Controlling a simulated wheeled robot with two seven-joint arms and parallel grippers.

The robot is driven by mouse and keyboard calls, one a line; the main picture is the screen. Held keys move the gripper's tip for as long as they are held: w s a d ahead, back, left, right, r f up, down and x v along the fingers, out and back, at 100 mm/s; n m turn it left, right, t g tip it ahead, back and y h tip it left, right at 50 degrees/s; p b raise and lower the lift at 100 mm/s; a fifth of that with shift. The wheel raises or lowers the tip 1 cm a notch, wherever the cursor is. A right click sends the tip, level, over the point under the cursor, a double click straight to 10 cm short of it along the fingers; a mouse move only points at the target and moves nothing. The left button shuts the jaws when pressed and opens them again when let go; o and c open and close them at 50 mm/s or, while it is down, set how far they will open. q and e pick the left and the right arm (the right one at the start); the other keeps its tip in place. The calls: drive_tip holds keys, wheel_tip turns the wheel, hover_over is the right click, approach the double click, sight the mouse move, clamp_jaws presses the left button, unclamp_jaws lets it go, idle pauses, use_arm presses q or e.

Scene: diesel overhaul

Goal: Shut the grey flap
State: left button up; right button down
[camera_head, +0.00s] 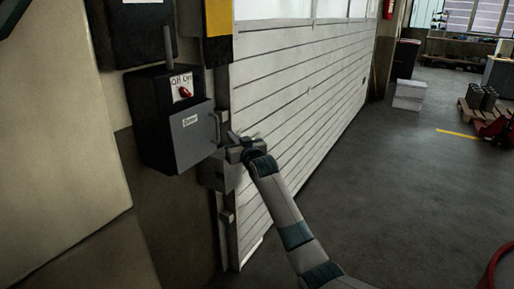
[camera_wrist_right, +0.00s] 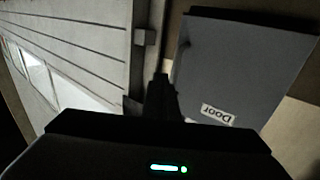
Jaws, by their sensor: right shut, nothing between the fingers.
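The grey flap (camera_head: 196,137) is a flat panel with a white label reading "Door" and a handle along its right edge. It sits on the lower front of a black wall box (camera_head: 150,118). I cannot tell whether it is flush with the box or slightly ajar. In the right wrist view the flap (camera_wrist_right: 238,65) fills the upper right, its label upside down. My right gripper (camera_head: 232,143) is shut and empty, just right of the flap near its handle. In the wrist view its dark fingers (camera_wrist_right: 161,92) are beside the flap's edge; contact is unclear. My left gripper is out of view.
A red switch (camera_head: 185,92) is on the box above the flap. A white slatted shutter door (camera_head: 300,95) stands close on the right. The floor (camera_head: 400,180) beyond is mostly open.

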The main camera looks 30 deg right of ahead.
drive_tip(key=s+d+b, duration=0.2)
drive_tip(key=s+b, duration=0.1)
drive_tip(key=s, duration=0.6)
drive_tip(key=shift+s+d+b, duration=0.35)
idle(0.3)
